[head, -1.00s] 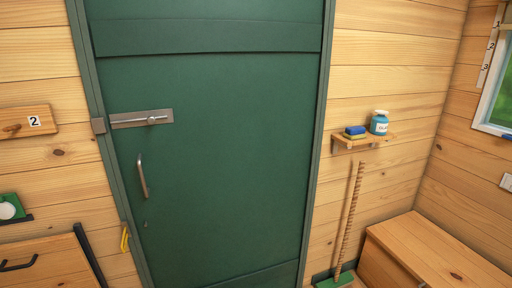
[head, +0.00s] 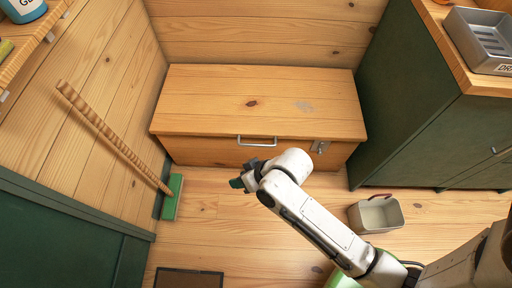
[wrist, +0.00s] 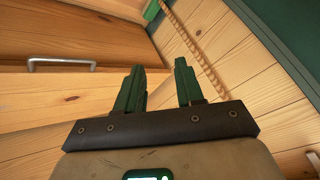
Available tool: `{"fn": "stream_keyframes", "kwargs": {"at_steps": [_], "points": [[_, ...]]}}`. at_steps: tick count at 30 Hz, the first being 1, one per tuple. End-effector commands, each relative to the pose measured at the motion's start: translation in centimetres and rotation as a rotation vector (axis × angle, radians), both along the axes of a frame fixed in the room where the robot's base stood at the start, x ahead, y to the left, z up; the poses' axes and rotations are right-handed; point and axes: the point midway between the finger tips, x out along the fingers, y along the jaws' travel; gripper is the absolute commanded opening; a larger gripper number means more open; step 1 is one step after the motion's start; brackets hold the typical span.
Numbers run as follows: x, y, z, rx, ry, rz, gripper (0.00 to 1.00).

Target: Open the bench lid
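The wooden bench (head: 215,152) stands against the back wall in the head view. Its lid (head: 260,95) lies flat and closed. A metal bar handle (head: 257,140) is at the front edge, with a metal latch (head: 320,146) to its right. I cannot tell the latch's state. The handle also shows at the left of the wrist view (wrist: 62,65). My gripper (head: 238,182) is in front of the bench, just below the handle in the picture and apart from it. In the wrist view, its green fingers (wrist: 158,78) are spread with nothing between them.
A broom (head: 172,197) leans at the left wall near the green door (head: 60,240). A grey bucket (head: 378,215) stands on the floor at right, by a green cabinet (head: 410,110). A dark mat (head: 189,279) lies at the bottom. Floor before the bench is mostly clear.

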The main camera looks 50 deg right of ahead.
Motion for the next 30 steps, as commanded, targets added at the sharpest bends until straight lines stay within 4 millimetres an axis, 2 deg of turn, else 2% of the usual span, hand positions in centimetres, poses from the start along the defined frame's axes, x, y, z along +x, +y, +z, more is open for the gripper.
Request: {"fn": "stream_keyframes", "kwargs": {"at_steps": [1,7,11,15,20,24,30], "points": [[2.0,0.9,-3.0,0.061,-0.072,-0.036,0.37],[8.7,2.4,-7.6,0.319,-0.358,-0.238,0.37],[11.7,1.6,-10.4,0.477,-0.53,-0.409,0.37],[13.5,-0.8,-13.7,0.624,-0.709,-0.618,0.37],[13.3,-4.9,-18.1,0.743,-0.915,-0.885,0.37],[11.3,-8.7,-22.2,0.795,-1.093,-1.114,0.37],[7.7,-12.1,-26.1,0.79,-1.288,-1.339,0.37]]}}
